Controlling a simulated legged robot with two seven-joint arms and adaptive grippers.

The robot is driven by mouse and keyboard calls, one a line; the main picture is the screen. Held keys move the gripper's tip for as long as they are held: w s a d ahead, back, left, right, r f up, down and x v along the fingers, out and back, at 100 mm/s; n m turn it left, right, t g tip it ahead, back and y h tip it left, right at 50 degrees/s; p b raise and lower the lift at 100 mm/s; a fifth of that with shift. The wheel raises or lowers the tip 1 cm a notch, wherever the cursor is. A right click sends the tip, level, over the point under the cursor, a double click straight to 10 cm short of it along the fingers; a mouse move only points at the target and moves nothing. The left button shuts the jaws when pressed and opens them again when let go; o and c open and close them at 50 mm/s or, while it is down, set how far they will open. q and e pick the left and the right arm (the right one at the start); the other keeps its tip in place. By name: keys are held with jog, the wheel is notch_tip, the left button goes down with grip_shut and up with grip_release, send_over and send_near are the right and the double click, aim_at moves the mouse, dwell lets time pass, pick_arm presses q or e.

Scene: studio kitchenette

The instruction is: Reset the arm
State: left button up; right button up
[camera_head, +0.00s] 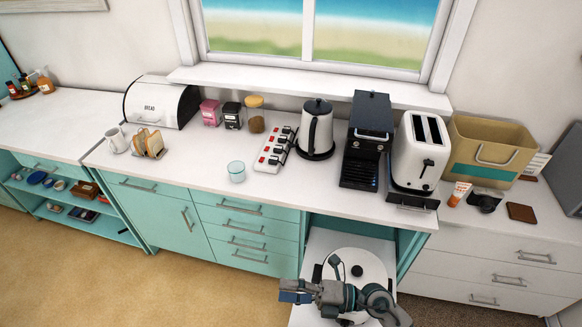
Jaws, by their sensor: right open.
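My right arm (375,300) shows at the bottom centre, bent and reaching toward the left. My right gripper (292,291) is at its left end, open, with nothing visible in it. It is low, in front of the drawers and below the counter edge in the picture. The arm covers part of a white round appliance (372,268) on a white shelf (318,246) under the counter. My left gripper is not in view.
The white counter (200,168) carries a bread box (160,102), a glass (236,171), a power strip (274,150), a kettle (317,130), a coffee machine (366,140) and a toaster (420,150). The floor (130,285) at left is clear.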

jog(key=w+d+r+m+t+h, duration=0.25)
jog(key=w+d+m+t, duration=0.2)
jog(key=m+t, duration=0.5)
jog(key=w+d+r+m+t+h, duration=0.2)
jog(key=w+d+m+t+h, duration=0.3)
jog(key=m+t, duration=0.4)
jog(key=s+d+f+m+g+h, duration=0.1)
jog(key=d+f+m+g+h, duration=0.4)
jog(key=d+f+m+h, duration=0.95)
jog(key=s+a+f+g+y, duration=0.2)
jog(key=s+f+g+y, duration=0.2)
jog(key=s+f+g, duration=1.1)
jog(key=s+f+t, duration=0.1)
jog(key=s+f, duration=0.3)
jog(key=f, duration=1)
jog(key=s+f+t, duration=0.1)
jog(key=s+f, duration=0.2)
jog(key=f, duration=1.1)
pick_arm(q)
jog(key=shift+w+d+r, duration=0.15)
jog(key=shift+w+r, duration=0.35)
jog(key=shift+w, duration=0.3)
pick_arm(e)
jog(key=s+d+f+g, duration=0.1)
jog(key=s+f, duration=1)
jog(key=f, duration=0.2)
jog(key=shift+s+d+f, duration=0.25)
jog(key=shift+s+d, duration=0.05)
jog(key=shift+d, duration=0.05)
